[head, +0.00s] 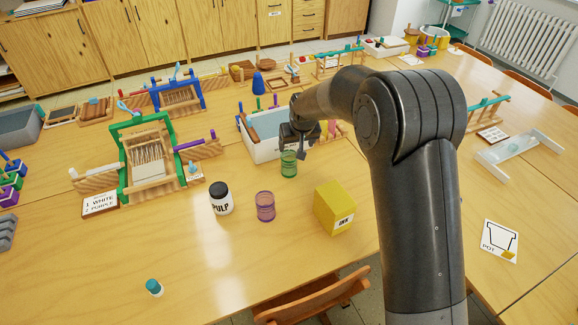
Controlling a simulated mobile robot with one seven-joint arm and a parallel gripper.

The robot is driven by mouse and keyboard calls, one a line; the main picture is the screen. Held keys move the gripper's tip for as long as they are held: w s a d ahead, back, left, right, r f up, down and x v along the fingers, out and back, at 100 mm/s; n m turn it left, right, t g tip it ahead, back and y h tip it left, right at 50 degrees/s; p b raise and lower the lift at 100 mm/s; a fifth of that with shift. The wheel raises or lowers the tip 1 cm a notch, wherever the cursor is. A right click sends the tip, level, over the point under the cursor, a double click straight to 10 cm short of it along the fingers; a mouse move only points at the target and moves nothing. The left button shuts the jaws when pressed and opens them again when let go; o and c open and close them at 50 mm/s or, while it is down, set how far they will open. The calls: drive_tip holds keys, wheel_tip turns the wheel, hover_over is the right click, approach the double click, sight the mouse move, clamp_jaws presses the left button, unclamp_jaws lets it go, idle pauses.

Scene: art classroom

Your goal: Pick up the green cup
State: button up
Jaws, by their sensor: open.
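The green cup (288,165) is a small translucent cup standing upright on the wooden table, in the middle of the head view. My gripper (301,153) is just above and to the right of the cup, with its fingers pointing down. It is open and holds nothing that I can see. I cannot tell whether a finger overlaps the cup's rim or only passes in front of it. A purple cup (265,207) of similar shape stands nearer, to the left of the green one.
A white bin (262,150) stands right behind the green cup. A PULP jar (221,198) and a yellow INK box (335,208) stand nearer. A green-framed loom (148,160) is at left. The front left table is mostly clear apart from a small teal-capped bottle (154,287).

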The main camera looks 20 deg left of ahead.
approach(289, 159)
wheel_tip(289, 159, down, 2)
drive_tip(key=shift+s+f, duration=0.1)
drive_tip(key=shift+s, duration=0.1)
drive_tip(key=shift+s+x, duration=0.15)
drive_tip(key=shift+x, duration=1.1)
drive_tip(key=shift+s+x, duration=0.1)
drive_tip(key=shift+x, duration=1.2)
drive_tip(key=shift+c, duration=0.5)
drive_tip(key=c, duration=1)
drive_tip(key=shift+o, duration=0.2)
